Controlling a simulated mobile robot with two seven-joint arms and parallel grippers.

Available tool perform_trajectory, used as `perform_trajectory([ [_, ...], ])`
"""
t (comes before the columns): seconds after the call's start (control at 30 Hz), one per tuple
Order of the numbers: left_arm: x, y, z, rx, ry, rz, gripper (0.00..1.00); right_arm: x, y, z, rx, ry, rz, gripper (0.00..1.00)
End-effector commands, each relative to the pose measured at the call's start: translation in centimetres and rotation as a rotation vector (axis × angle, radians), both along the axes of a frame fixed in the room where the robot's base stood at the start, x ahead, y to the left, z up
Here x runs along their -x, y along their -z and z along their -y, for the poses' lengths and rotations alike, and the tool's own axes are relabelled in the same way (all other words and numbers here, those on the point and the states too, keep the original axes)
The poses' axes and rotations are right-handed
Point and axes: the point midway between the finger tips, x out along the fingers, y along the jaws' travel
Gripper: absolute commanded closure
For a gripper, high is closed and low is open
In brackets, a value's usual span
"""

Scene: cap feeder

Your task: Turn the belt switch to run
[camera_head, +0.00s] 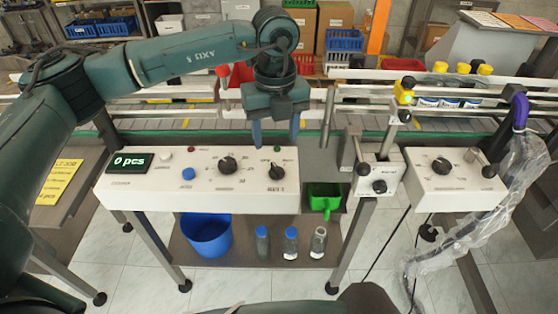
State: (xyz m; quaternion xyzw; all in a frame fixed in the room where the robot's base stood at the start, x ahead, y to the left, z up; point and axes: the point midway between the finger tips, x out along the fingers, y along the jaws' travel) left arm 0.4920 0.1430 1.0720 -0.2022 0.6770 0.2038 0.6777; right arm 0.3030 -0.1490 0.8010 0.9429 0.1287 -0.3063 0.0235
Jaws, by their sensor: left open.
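The belt switch (277,172) is a black rotary knob at the right end of the white control panel (130,190), with lettering that looks like BELT below it. I cannot clearly read which mark its pointer faces. My left gripper (276,144) comes in from above, pointing down, with its two blue fingers spread apart. The fingertips are just above and behind the knob in the picture, one to each side, and nothing is between them. They appear apart from the knob. My right gripper is not in view.
The same panel carries a larger black dial (228,164), a blue button (187,174) and a display reading 0 pcs (130,162). A small lever box (378,174) and a second panel (440,190) stand to the right. The conveyor (170,126) runs behind.

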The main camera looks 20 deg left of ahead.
Motion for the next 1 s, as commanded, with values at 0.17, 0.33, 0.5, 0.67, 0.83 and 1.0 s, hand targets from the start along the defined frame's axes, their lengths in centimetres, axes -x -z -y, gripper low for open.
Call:
perform_trajectory([
  [0.17, 0.2, 3.8, 0.0, 0.0, 0.001, -0.006, 0.46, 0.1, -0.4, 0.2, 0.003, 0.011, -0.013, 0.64],
  [0.33, 0.1, 6.7, 0.1, 0.001, 0.002, -0.003, 0.46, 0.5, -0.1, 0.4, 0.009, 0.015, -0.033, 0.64],
  [0.5, 0.1, 8.3, 0.1, 0.002, 0.002, -0.003, 0.46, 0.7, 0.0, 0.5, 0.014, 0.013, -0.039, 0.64],
  [0.67, 0.0, 8.8, 0.1, 0.003, 0.003, -0.001, 0.46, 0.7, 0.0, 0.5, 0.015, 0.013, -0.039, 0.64],
  [0.83, 0.0, 8.8, 0.1, 0.003, 0.003, -0.001, 0.46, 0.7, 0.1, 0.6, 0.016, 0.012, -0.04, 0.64],
  [1.0, 0.0, 8.8, 0.1, 0.003, 0.003, -0.001, 0.59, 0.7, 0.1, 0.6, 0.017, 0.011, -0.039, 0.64],
])
